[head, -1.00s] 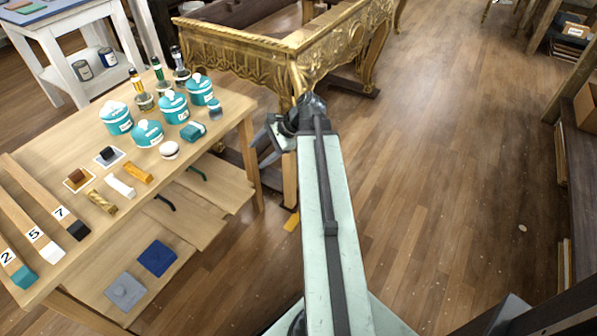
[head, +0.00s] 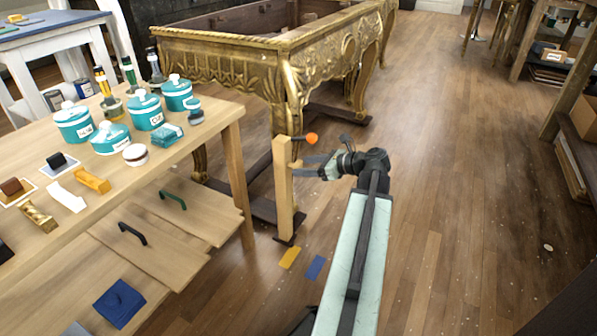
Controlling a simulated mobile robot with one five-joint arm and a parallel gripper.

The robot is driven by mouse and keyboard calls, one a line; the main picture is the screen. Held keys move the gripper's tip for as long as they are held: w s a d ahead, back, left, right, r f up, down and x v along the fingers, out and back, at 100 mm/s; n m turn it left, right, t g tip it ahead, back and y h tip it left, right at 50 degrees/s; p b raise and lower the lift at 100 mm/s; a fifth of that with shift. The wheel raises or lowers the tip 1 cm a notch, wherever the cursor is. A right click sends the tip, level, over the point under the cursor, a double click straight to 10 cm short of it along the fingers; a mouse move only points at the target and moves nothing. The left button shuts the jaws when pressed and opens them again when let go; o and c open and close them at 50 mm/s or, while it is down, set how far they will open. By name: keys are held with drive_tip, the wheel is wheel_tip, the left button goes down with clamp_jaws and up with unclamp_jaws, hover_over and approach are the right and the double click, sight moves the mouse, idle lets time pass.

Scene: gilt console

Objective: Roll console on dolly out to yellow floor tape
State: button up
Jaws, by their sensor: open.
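The ornate gilt console (head: 225,62) stands at the back centre on a dark wooden dolly (head: 336,120), which shows in part under its legs.
A wooden workbench (head: 215,125) with teal jars, sample blocks and a lower shelf fills the left, close to the post. A white table (head: 95,30) is behind it. Dark shelving stands at the right edge. The wooden floor (head: 450,180) to the right is open.

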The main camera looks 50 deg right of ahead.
sight(301, 166)
drive_tip(key=x, duration=0.3)
drive_tip(key=shift+w+f+b, duration=0.15)
drive_tip(key=shift+f+b, duration=0.05)
drive_tip(key=shift+b, duration=0.2)
clamp_jaws()
drive_tip(key=shift+s+d+r, duration=0.1)
drive_tip(key=shift+s+d, duration=0.05)
drive_tip(key=shift+s, duration=0.55)
unclamp_jaws()
